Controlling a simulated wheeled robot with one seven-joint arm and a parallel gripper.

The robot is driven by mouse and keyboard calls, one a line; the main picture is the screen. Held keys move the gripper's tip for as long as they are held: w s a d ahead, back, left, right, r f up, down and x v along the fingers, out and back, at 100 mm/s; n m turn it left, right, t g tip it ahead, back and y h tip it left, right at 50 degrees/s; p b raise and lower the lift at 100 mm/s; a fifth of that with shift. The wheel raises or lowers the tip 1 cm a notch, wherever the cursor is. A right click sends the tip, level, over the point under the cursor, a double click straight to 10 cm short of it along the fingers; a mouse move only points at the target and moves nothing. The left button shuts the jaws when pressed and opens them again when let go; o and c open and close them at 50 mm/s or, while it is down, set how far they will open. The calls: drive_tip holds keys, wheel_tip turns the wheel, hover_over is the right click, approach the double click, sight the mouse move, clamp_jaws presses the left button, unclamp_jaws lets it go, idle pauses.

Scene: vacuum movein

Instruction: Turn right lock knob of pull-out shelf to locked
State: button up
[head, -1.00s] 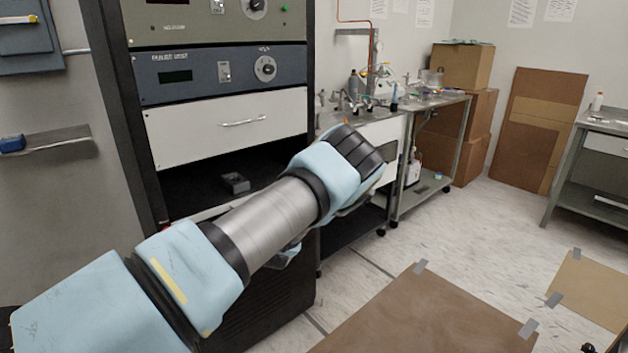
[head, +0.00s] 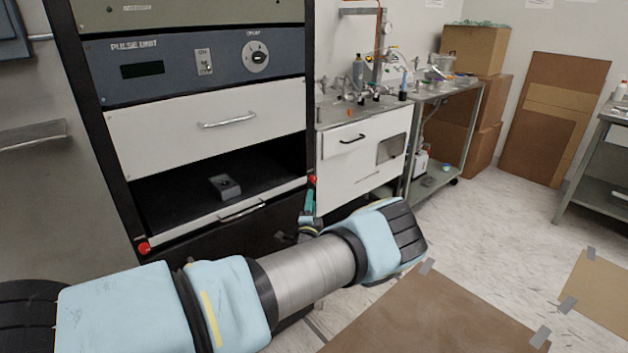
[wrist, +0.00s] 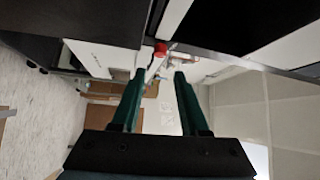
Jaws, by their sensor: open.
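The right lock knob (head: 312,180) is a small red knob at the right end of the pull-out shelf's pale front strip (head: 185,228). It also shows in the wrist view (wrist: 160,49), just past the fingertips and roughly between them. My gripper (wrist: 159,76) has two green fingers spread apart with nothing between them. In the head view a green finger of my gripper (head: 309,201) shows just below the knob; my arm hides the rest of the gripper. I cannot tell whether a finger touches the knob. The left red knob (head: 143,248) sits at the strip's other end.
A small dark box (head: 224,187) rests on the black shelf. A white drawer (head: 210,122) and the pulse unit panel (head: 190,65) are above it. A white cabinet (head: 361,155) stands close on the right. Brown boards (head: 440,315) lie on the floor at the front right.

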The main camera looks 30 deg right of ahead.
sight(314, 181)
drive_tip(key=p+x, duration=0.2)
drive_tip(key=x, duration=0.7)
drive_tip(key=shift+w+d, duration=0.25)
drive_tip(key=shift+w, duration=0.1)
clamp_jaws()
